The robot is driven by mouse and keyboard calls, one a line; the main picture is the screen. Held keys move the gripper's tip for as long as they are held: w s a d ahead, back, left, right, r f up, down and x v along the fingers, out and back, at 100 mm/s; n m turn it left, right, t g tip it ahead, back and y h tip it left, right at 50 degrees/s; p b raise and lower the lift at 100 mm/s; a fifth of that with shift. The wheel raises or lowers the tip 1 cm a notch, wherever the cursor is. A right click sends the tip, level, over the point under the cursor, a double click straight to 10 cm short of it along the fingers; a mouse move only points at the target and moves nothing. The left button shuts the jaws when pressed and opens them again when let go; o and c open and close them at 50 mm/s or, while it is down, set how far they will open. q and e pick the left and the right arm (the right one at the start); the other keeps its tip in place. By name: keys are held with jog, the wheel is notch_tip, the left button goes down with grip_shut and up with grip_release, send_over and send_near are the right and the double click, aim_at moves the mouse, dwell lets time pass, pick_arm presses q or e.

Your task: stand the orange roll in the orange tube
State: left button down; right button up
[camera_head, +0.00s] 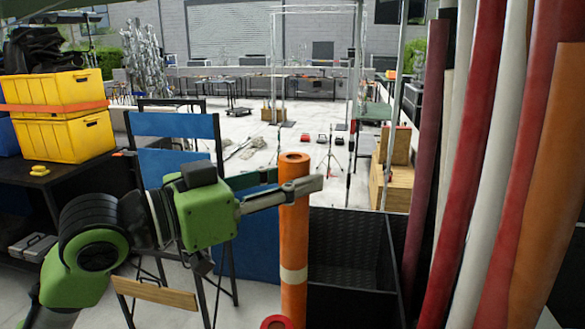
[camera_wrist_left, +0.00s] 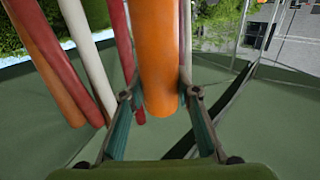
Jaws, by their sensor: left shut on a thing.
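The orange roll (camera_head: 294,235) is upright in my left gripper (camera_head: 294,187), with a round end on top and a pale band lower down. The fingers lie on either side of it near its top. In the left wrist view the orange roll (camera_wrist_left: 158,60) shows between the two fingertips (camera_wrist_left: 162,95). The roll's lower end is out of view. My right gripper is not in view.
A black open crate (camera_head: 350,250) stands just right of the roll. Tall red, white and orange rolls (camera_head: 460,150) lean at the far right.

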pick_arm(q)
jog(key=shift+w+d+f+b, duration=0.1)
jog(key=shift+f+b, duration=1.45)
jog(key=shift+f, duration=0.6)
jog(key=b, duration=0.8)
send_over(283, 287)
jog(key=x, duration=0.2)
jog(key=shift+w+f, duration=0.15)
jog(key=shift+f, duration=4)
jog(key=shift+f+b, duration=1.9)
jog(key=shift+f, duration=1.15)
jog(key=shift+d+f, duration=0.1)
jog(key=shift+f, duration=0.25)
